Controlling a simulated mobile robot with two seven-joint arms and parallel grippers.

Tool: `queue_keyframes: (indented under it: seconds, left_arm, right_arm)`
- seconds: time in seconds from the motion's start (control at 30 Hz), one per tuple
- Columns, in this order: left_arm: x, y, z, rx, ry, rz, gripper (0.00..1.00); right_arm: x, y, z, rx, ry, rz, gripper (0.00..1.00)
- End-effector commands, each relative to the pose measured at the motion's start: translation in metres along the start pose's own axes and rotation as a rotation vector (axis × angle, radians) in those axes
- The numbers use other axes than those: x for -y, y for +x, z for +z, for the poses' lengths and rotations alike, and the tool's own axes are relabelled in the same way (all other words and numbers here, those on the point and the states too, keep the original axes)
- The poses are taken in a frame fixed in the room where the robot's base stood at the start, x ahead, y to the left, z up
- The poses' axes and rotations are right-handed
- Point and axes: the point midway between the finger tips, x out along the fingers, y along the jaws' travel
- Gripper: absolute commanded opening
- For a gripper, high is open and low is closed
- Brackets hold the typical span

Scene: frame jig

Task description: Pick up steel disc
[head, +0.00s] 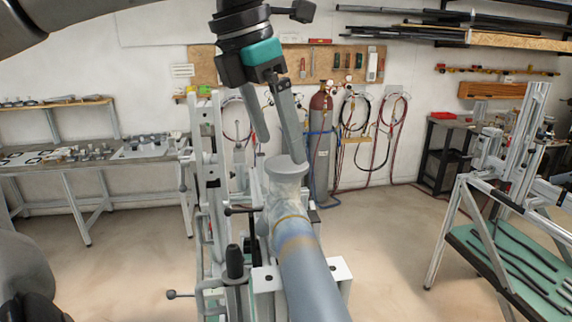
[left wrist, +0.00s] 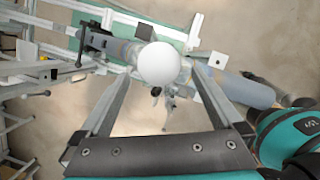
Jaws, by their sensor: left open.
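The steel disc (head: 287,166) is a pale grey round plate on top of a short upright stub of the grey pipe (head: 312,275). In the left wrist view the disc (left wrist: 159,64) shows face-on as a bright white circle. My left gripper (head: 282,150) comes down from above, open, with its fingers close to the disc. In the left wrist view my left gripper (left wrist: 160,74) has one finger on each side of the disc, with gaps between. I cannot tell how far the fingertips are above the disc. My right gripper is not in view.
The metal frame jig (head: 208,205) stands upright close left of the pipe. A workbench with small parts (head: 120,155) is at the left. A frame stand with a green shelf (head: 505,270) is at the right. Open floor (head: 385,240) lies between the jig and the stand.

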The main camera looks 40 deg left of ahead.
Motion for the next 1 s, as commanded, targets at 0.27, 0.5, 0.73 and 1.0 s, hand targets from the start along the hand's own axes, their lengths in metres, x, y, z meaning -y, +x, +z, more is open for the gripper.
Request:
queue_keyframes:
  seconds: [0.27, 0.5, 0.73, 1.0]
  left_arm:
    - [-0.001, 0.033, 0.001, 0.001, -0.002, -0.001, 1.00]
    - [-0.001, 0.034, 0.001, 0.002, -0.002, 0.001, 0.99]
    - [-0.001, 0.034, 0.001, 0.002, -0.002, 0.001, 0.73]
    - [-0.001, 0.034, 0.001, 0.002, -0.002, 0.001, 0.43]
  right_arm:
    - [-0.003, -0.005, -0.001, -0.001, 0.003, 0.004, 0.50]
    - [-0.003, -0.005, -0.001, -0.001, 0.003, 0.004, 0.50]
    - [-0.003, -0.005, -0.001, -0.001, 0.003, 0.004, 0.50]
    - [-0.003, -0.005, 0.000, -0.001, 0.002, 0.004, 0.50]
